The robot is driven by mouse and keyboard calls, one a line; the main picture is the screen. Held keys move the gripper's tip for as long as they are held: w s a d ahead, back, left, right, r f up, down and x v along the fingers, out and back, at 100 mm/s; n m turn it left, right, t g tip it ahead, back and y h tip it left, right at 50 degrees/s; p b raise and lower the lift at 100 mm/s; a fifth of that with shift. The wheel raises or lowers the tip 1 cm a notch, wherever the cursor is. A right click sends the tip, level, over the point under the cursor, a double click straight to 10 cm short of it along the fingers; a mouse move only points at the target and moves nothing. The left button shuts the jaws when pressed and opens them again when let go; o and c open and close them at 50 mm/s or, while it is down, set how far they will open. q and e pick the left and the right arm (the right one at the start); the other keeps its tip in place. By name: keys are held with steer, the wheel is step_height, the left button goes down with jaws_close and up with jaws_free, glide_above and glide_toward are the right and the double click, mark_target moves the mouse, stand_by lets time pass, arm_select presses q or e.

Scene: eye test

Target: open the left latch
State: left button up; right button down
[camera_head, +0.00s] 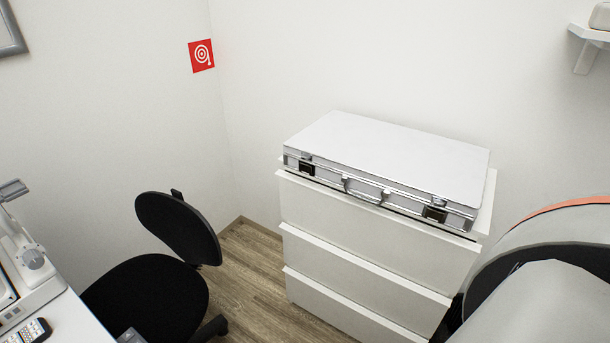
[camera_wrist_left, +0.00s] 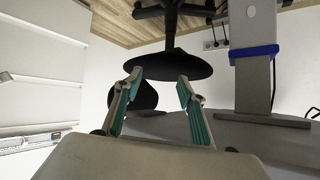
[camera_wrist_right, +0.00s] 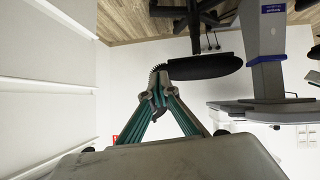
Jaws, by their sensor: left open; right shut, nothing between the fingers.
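A white case (camera_head: 400,150) with silver edges lies closed and flat on a white drawer unit (camera_head: 365,255). Its left latch (camera_head: 306,167) is a small dark and metal fitting on the front edge and looks closed. The right latch (camera_head: 435,213) is on the same edge, with a handle (camera_head: 365,190) between them. A silver edge, seemingly the case's front, shows at the lower left of the left wrist view. My left gripper (camera_wrist_left: 158,80) is open and empty, away from the case. My right gripper (camera_wrist_right: 159,76) is shut on nothing. Neither gripper shows in the head view.
A black chair (camera_head: 155,300) stands left of the drawers, beside a white desk (camera_head: 75,320) with a device on it. A grey seat with an orange edge (camera_head: 550,285) stands close on the right. Walls are behind the drawers. Bare wooden floor (camera_head: 245,265) lies between chair and drawers.

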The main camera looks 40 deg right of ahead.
steer(key=w+d+r+n+t+h+b, duration=0.15)
steer(key=w+r, duration=0.25)
steer(key=w, duration=0.4)
steer(key=n+t+h+b, duration=0.6)
steer(key=n+h+b, duration=0.2)
steer(key=n+h, duration=0.1)
glide_toward(302, 166)
steer(key=s+a, duration=0.5)
steer(key=s, duration=0.1)
steer(key=shift+g+y, duration=0.25)
steer(key=x, duration=0.4)
steer(key=d+x, duration=0.1)
steer(key=x, duration=0.3)
steer(key=d+x, duration=0.1)
steer(key=x, duration=0.3)
steer(key=shift+s+d, duration=0.1)
arm_select(q)
step_height(302, 166, down, 8)
steer(key=a, duration=0.1)
steer(key=shift+w+r, duration=0.15)
steer(key=shift+r, duration=0.1)
arm_select(e)
steer(key=shift+w+d, duration=0.2)
steer(key=shift+d, duration=0.1)
